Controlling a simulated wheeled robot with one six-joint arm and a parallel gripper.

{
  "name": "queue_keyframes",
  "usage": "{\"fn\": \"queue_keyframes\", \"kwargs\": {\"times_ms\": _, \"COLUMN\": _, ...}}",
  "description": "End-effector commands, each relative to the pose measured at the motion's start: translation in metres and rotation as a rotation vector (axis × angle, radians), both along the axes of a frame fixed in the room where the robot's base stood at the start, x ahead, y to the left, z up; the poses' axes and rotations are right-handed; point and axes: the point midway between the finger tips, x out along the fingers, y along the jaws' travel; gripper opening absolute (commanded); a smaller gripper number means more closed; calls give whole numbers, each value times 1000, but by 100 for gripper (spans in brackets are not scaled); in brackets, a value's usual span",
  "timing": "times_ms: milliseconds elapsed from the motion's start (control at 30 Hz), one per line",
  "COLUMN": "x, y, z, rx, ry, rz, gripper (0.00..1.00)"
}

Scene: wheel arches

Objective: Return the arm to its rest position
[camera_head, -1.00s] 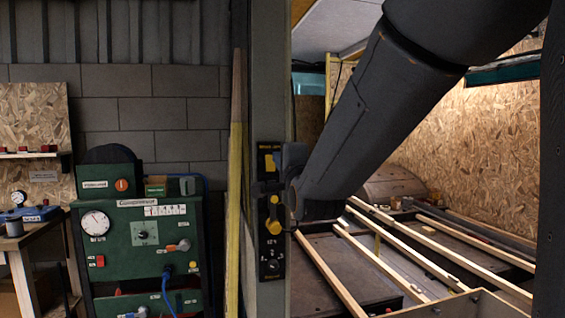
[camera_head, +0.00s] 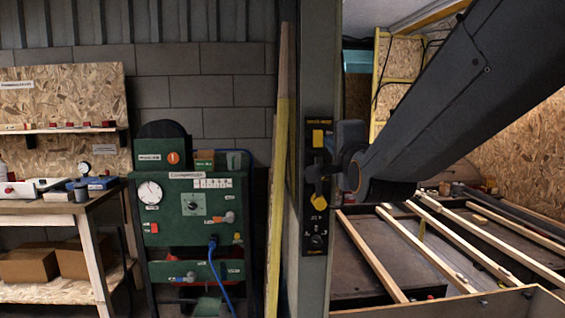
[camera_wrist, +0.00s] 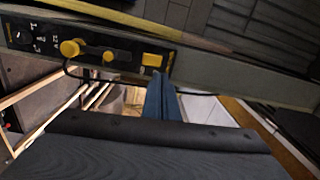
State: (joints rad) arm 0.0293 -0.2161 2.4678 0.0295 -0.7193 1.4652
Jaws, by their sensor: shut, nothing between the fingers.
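My arm (camera_head: 430,120) reaches in from the upper right in the head view, slanting down and left. My gripper (camera_head: 334,170) is at its end, in front of or beside the black control panel (camera_head: 317,222); I cannot tell whether it touches. In the wrist view my gripper's blue-grey fingers (camera_wrist: 158,78) are together with nothing between them. Their tips appear close to the yellow label at the right end of the panel (camera_wrist: 125,54). The panel also carries yellow knobs, and the lever (camera_wrist: 90,50) shows left of the fingers.
A grey post (camera_head: 340,60) bears the panel. Left of it stand a green compressor cabinet (camera_head: 185,232) and a workbench (camera_head: 60,207) with boxes below. Right of it, wooden slats (camera_head: 375,258) lie over a dark floor, with chipboard walls (camera_head: 535,140) behind.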

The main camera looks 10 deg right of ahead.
Motion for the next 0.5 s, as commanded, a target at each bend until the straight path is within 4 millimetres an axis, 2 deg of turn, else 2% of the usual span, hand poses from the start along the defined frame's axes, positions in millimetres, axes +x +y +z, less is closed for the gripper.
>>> {"fn": "queue_keyframes", "kwargs": {"times_ms": 133, "x": -2, "y": 5, "z": -83, "rx": -224, "ry": 267, "rz": 34, "gripper": 0}}
{"fn": "queue_keyframes", "kwargs": {"times_ms": 200, "x": -11, "y": 8, "z": -131, "rx": -363, "ry": 424, "rz": 83, "gripper": 0}}
{"fn": "queue_keyframes", "kwargs": {"times_ms": 267, "x": -25, "y": 10, "z": -171, "rx": -481, "ry": 554, "rz": 143, "gripper": 0}}
{"fn": "queue_keyframes", "kwargs": {"times_ms": 300, "x": -36, "y": 12, "z": -196, "rx": -558, "ry": 640, "rz": 194, "gripper": 0}}
{"fn": "queue_keyframes", "kwargs": {"times_ms": 400, "x": -73, "y": 15, "z": -255, "rx": -746, "ry": 843, "rz": 354, "gripper": 0}}
{"fn": "queue_keyframes", "kwargs": {"times_ms": 500, "x": -119, "y": 18, "z": -303, "rx": -913, "ry": 1021, "rz": 561, "gripper": 0}}
